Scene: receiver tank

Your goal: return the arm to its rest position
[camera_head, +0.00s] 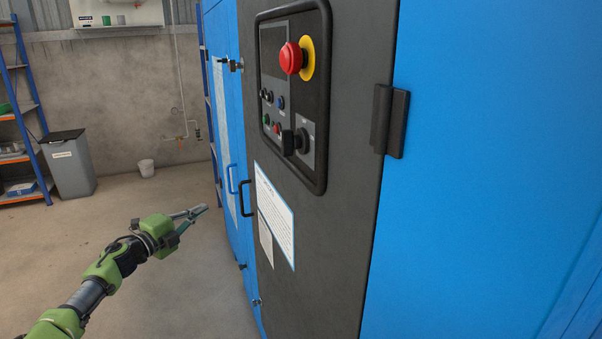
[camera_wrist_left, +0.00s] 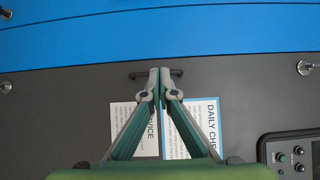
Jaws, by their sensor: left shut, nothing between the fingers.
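My left arm comes in from the lower left in the head view, with green and black links. Its gripper (camera_head: 200,210) is shut and empty, held in the air to the left of the machine cabinet. In the left wrist view the two fingertips of the gripper (camera_wrist_left: 159,72) meet, with nothing between them. Behind them in that view are a dark handle (camera_wrist_left: 140,75) and two paper notices on the dark panel; I cannot tell from that view that anything is touched. My right gripper is in neither view.
The blue and dark grey cabinet (camera_head: 345,230) fills the right side, with a control panel, a red emergency button (camera_head: 291,58) and a black handle (camera_head: 246,198). The floor around the arm is clear.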

